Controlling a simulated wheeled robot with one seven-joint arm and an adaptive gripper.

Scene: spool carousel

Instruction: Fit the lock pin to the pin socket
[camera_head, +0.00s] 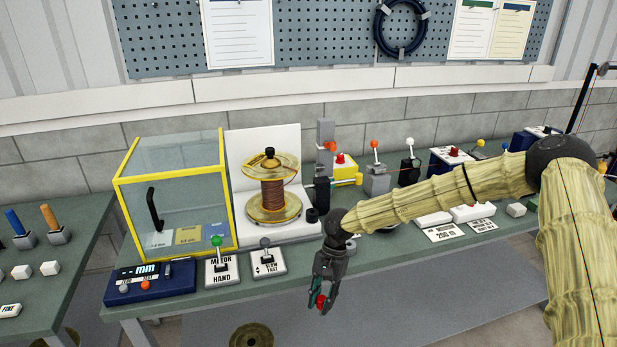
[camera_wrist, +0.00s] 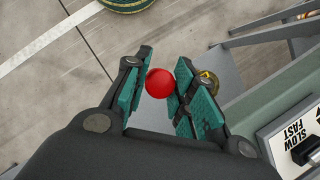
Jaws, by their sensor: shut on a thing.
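My gripper (camera_head: 322,300) hangs in front of the bench's front edge, pointing down. It is shut on the lock pin (camera_head: 321,301), of which I see only a red ball end. In the wrist view my gripper (camera_wrist: 160,88) has the lock pin's red ball (camera_wrist: 159,83) between its teal pads; the rest of the pin is hidden. A small round brass-coloured thing (camera_wrist: 207,80) shows partly behind the right-hand finger; I cannot tell whether it is the pin socket. No socket shows clearly in the head view.
The bench (camera_head: 375,258) carries a yellow-framed clear box (camera_head: 178,195), a copper-wound spool (camera_head: 272,190) and two lever switches (camera_head: 217,266) near the front edge. A round greenish reel (camera_head: 251,337) lies on the floor below.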

